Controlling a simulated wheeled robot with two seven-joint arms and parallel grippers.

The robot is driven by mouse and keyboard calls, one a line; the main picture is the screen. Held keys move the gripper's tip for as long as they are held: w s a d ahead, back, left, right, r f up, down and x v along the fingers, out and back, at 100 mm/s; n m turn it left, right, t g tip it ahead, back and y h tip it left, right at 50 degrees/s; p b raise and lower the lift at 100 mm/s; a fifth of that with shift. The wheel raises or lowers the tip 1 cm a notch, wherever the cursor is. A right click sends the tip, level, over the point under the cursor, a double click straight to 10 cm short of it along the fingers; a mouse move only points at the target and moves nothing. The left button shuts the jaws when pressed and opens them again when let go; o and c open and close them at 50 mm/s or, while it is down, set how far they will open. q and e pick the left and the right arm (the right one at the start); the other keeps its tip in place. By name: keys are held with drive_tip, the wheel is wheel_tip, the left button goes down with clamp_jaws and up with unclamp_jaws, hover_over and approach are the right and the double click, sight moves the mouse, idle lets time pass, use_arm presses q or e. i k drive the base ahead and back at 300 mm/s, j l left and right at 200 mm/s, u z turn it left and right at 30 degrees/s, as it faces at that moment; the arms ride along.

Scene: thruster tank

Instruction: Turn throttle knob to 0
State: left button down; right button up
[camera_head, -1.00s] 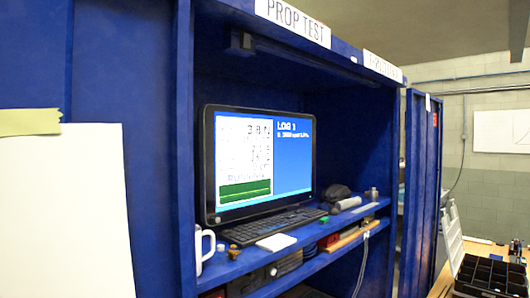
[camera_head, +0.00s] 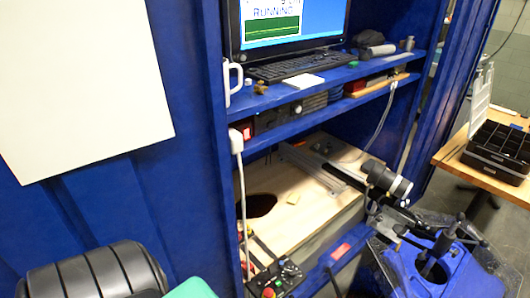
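A small black control box (camera_head: 280,277) with knobs on its top and a red button (camera_head: 268,292) sits at the bottom of the blue cabinet, low in the head view. I cannot tell which knob is the throttle knob or read its setting. The monitor (camera_head: 292,22) at the top is cut off by the frame edge, and the word "RUNNING" shows on it. Neither of my grippers can be made out in this view.
A wooden board (camera_head: 320,205) with a dark hole fills the lower bay. A keyboard (camera_head: 297,66) and white mug (camera_head: 231,80) stand on the shelf above. A blue-and-black apparatus (camera_head: 430,262) stands at right. A black ribbed object (camera_head: 95,272) is at lower left.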

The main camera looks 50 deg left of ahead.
sight(290, 274)
drive_tip(key=u, duration=1.1)
drive_tip(key=k+l+z, duration=0.15)
drive_tip(key=l, duration=0.2)
